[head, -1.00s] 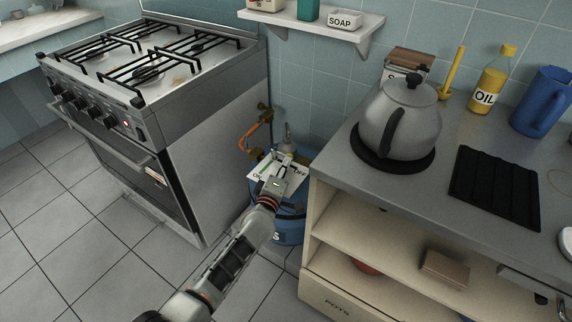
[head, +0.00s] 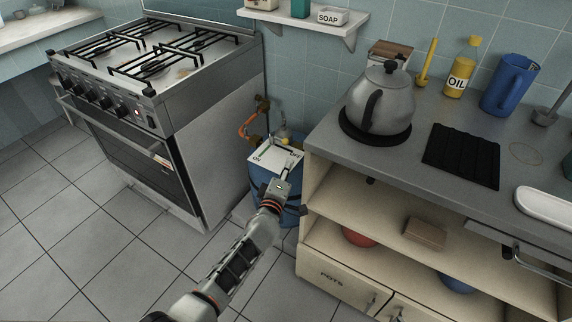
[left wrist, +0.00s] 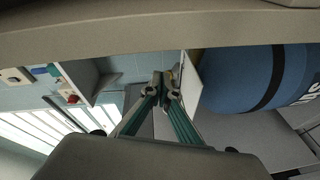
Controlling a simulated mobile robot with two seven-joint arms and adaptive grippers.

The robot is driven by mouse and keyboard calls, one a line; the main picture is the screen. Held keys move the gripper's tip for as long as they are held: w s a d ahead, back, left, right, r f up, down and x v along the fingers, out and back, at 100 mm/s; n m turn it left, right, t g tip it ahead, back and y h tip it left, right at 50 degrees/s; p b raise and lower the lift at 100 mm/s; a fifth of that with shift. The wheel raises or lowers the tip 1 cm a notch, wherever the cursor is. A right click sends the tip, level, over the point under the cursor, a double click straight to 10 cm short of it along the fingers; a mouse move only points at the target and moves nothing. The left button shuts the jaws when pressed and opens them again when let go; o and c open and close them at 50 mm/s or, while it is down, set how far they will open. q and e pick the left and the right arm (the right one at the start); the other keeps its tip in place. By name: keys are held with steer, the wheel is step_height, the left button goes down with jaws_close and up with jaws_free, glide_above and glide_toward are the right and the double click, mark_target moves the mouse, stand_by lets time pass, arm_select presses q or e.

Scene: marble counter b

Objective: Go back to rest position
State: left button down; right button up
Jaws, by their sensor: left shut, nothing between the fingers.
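My left gripper (head: 284,175) is shut and empty. In the head view it is just in front of the white ON/OFF plate (head: 270,153) on top of the blue gas cylinder (head: 261,182). I cannot tell if it touches the plate. In the left wrist view the shut fingers (left wrist: 165,88) meet near the white plate's edge (left wrist: 191,84), with the blue cylinder (left wrist: 245,75) to the right. A small yellow part shows behind the plate in the head view. My right gripper is in neither view.
The stove (head: 165,85) stands left of the cylinder. The counter (head: 405,150) stands close on the right, carrying a kettle (head: 382,105), oil bottle (head: 459,77) and blue jug (head: 508,85). Its open shelves hold a brown box (head: 425,233). Tiled floor (head: 90,230) is free at left.

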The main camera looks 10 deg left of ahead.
arm_select(q)
steer(key=s+a+f+m+g+p, duration=0.1)
steer(key=s+m, duration=0.5)
steer(key=s, duration=0.8)
steer(key=s+a+f+m+g+p, duration=0.1)
steer(key=s+a+m+g+p, duration=0.2)
steer(key=s, duration=1.1)
steer(key=s+a+f+m+g+p, duration=0.2)
steer(key=s+a+m, duration=0.4)
steer(key=s, duration=0.8)
steer(key=m+p, duration=0.1)
steer(key=m, duration=0.1)
steer(key=shift+a+m+h+p, duration=0.3)
steer(key=shift+a+m+p, duration=0.1)
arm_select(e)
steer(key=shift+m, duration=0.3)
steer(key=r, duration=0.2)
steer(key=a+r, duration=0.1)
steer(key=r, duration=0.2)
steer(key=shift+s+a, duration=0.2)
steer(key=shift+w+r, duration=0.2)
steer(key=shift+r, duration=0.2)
